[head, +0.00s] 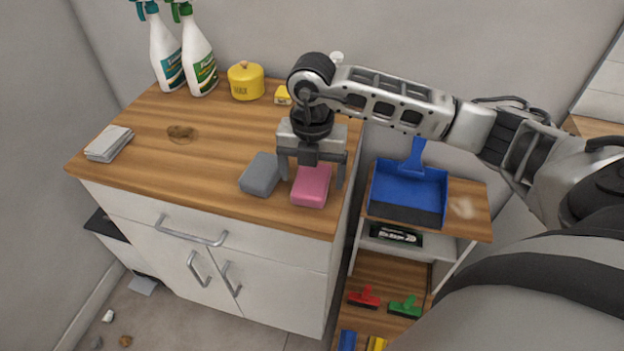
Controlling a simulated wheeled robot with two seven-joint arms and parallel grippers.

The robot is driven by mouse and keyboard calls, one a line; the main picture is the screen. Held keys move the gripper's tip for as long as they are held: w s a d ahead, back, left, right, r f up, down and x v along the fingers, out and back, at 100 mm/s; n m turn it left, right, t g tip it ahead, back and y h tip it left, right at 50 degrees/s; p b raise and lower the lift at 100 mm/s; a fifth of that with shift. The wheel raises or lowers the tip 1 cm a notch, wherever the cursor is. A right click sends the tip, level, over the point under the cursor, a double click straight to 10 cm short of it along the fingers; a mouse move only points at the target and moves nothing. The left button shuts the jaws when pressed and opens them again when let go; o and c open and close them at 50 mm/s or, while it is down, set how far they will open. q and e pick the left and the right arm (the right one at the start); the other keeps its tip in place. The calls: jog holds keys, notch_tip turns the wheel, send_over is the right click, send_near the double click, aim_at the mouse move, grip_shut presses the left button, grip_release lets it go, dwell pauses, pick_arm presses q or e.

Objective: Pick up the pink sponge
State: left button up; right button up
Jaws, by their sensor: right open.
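The pink sponge (311,187) lies flat on the wooden counter top (215,150) near its front right corner. My right gripper (311,180) is over it, pointing down, with its jaws open. One finger shows on the left side of the sponge and the other on its right side. The far end of the sponge is hidden under the gripper. I cannot tell whether the fingers touch it. A grey sponge (261,174) lies just left of the left finger. My left gripper is not in view.
Two spray bottles (199,60), a yellow tin (245,81) and a small yellow item (282,95) stand at the back. Folded cloths (109,143) lie at the left, near a brown stain (182,133). A shelf cart with a blue dustpan (408,190) stands right of the counter.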

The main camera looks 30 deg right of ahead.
aim_at(312, 180)
jog(key=shift+f, duration=0.1)
jog(key=shift+c, duration=0.3)
jog(key=c, duration=1)
jog(key=shift+r, duration=0.55)
notch_tip(312, 180, up, 3)
jog(key=shift+s+a+f+b, duration=0.15)
jog(key=shift+f+b, duration=0.05)
jog(key=shift+b, duration=0.35)
jog(key=s+a+r, duration=0.2)
jog(key=s+r, duration=0.1)
jog(key=s, duration=0.1)
jog(key=s+a+r, duration=0.2)
jog(key=s+r, duration=0.1)
jog(key=s+a+r, duration=0.3)
jog(key=s, duration=0.1)
jog(key=shift+s+r, duration=0.15)
jog(key=shift+s, duration=0.2)
